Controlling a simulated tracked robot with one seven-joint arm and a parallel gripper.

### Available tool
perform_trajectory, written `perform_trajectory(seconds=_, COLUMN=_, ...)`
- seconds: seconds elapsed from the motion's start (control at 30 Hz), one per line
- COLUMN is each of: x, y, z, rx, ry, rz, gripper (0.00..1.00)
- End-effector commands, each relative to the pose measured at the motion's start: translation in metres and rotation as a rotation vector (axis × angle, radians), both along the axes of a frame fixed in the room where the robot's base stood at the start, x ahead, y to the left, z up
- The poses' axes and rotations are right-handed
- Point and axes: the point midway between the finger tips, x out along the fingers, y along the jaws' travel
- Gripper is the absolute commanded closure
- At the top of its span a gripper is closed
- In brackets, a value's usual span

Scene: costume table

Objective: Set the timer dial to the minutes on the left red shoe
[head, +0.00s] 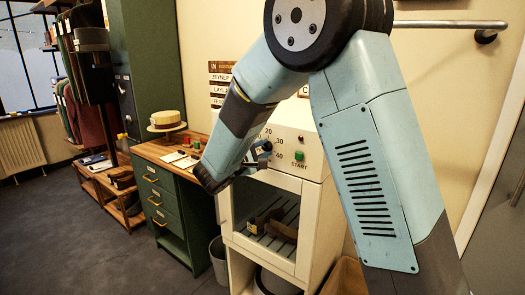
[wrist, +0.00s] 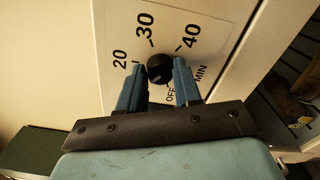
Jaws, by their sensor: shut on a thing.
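The timer dial is a black round knob (wrist: 160,67) on a white panel, with 20, 30, 40, OFF and MIN printed around it in the wrist view. My gripper (wrist: 157,70) has one blue finger on each side of the knob and is shut on it. I cannot tell where the knob's pointer stands. In the head view my gripper (head: 262,150) is at the panel of the white cabinet (head: 308,172), and my arm hides much of the dial. Brown shoe-like things (head: 268,228) lie on the rack inside the cabinet. I cannot make out a red shoe or its minutes.
A green START button (head: 299,156) is right of the dial. A wooden-topped green desk (head: 160,185) with a hat on a stand (head: 167,121) is to the left. A grey bin (head: 218,262) stands between desk and cabinet. The floor at the left is clear.

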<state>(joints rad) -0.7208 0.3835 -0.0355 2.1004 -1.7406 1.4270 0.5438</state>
Motion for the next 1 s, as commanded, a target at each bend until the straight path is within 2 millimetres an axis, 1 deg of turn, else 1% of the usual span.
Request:
perform_trajectory(seconds=0.03, x=-0.0014, y=-0.0026, z=-0.0036, rx=0.033, ry=-0.019, rz=-0.005, gripper=0.97)
perform_trajectory(seconds=0.6, x=-0.0011, y=-0.0026, z=-0.0069, rx=0.452, ry=-0.344, rz=-0.006, gripper=0.97)
perform_trajectory(seconds=0.8, x=-0.001, y=-0.002, z=-0.0074, rx=0.571, ry=-0.437, rz=-0.005, gripper=0.97)
perform_trajectory(seconds=1.0, x=-0.001, y=-0.0013, z=-0.0076, rx=0.654, ry=-0.5, rz=-0.004, gripper=0.97)
